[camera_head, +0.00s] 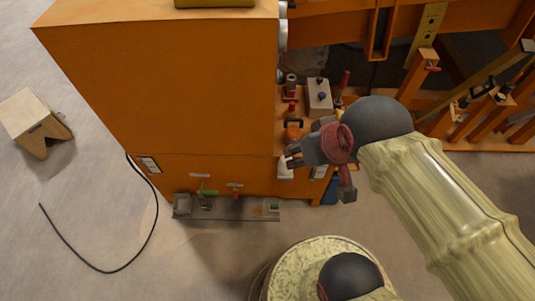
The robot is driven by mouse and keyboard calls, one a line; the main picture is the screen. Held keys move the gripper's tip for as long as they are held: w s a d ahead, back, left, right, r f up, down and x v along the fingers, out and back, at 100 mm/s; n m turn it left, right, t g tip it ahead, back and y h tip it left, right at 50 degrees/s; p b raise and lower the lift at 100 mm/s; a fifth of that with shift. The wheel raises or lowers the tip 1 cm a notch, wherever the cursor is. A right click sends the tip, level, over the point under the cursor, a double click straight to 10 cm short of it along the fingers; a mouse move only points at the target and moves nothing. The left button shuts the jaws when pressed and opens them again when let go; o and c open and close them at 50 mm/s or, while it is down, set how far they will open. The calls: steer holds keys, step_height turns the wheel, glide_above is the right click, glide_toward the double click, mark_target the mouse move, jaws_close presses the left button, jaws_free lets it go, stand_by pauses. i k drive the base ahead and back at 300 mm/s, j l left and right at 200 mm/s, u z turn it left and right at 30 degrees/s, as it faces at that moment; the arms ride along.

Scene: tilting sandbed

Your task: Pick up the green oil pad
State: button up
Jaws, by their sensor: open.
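I cannot clearly make out the green oil pad. A small green patch (273,206) shows at the right end of the low grey shelf (230,213), and a green handle-like piece (207,191) shows near its left part. Both are too small to tell which, if either, is the pad. My gripper (293,157) is open, in front of the orange machine's right side, above and right of the shelf. Its fingers are small and partly hidden by the wrist, and nothing shows held in them.
A large orange cabinet (160,80) fills the upper left. Knobs and a grey switch box (319,95) sit on the machine beside my wrist. Orange frame beams (480,120) stand at right. A wooden stool (35,120) and black cable (150,230) are at left; floor between is clear.

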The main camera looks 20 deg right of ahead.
mark_target(275, 207)
steer(key=k+z, duration=0.1)
steer(key=k, duration=0.2)
steer(key=k+l, duration=0.1)
steer(key=k, duration=0.5)
steer(key=k+l, duration=0.1)
steer(key=k, duration=0.55)
